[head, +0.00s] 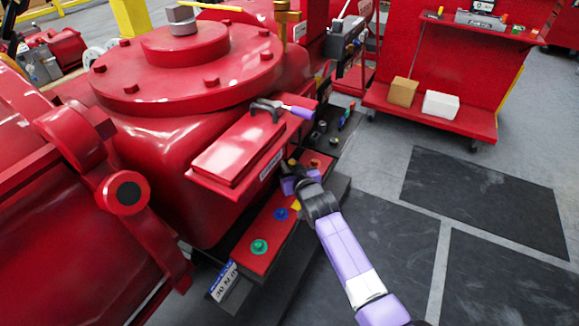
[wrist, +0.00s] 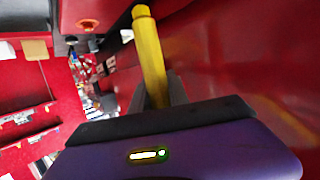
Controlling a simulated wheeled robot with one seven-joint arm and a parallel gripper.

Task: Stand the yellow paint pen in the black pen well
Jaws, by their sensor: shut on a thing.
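My gripper (head: 293,179) is above the red control panel in the head view, and its fingers are partly hidden by my wrist. In the wrist view the yellow paint pen (wrist: 150,58) stands out from between the dark fingers (wrist: 165,92), which are shut on it. Its far end points away from my palm. In the head view only a small yellowish tip (head: 292,162) shows by the fingers, and I cannot tell surely that it is the pen. Small black round holders (head: 322,126) are on the dark shelf just beyond; I cannot tell which is the pen well.
The red panel bears a green button (head: 259,246) and a blue button (head: 281,214). A red box ledge (head: 232,150) with a purple-handled tool (head: 297,111) is left of my gripper. The big red valve body (head: 185,75) fills the left. Floor is open at right.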

